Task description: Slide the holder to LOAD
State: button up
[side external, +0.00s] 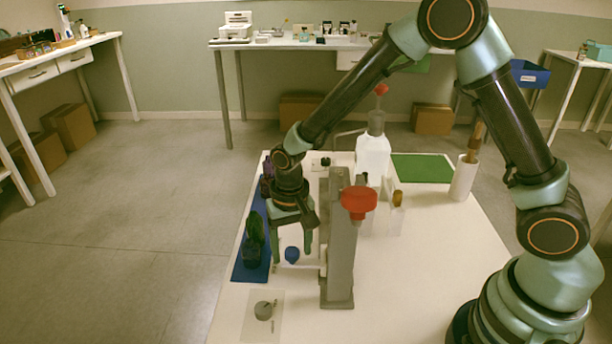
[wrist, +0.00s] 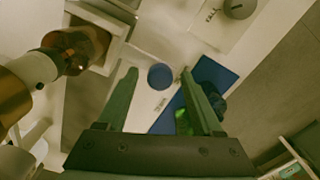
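A small blue knob (side external: 292,254) stands beside the grey column of a press-like fixture (side external: 341,245). It seems to belong to the sliding holder, whose body is pale and mostly hard to make out. The blue knob also shows round in the wrist view (wrist: 160,77), with small lettering below it that I cannot read surely. My gripper (side external: 292,260) is open and points down, one finger on each side of the knob. In the wrist view my gripper (wrist: 158,74) has clear gaps to the knob, and neither finger appears to touch it.
A blue mat (side external: 243,265) with dark bottles (side external: 253,240) lies left of my gripper. The fixture's column and red knob (side external: 358,199) stand close on the right. A plate with a grey disc (side external: 263,310) lies in front. A white bottle (side external: 373,155) stands behind.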

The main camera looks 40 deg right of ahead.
grip_shut()
dwell(1.2)
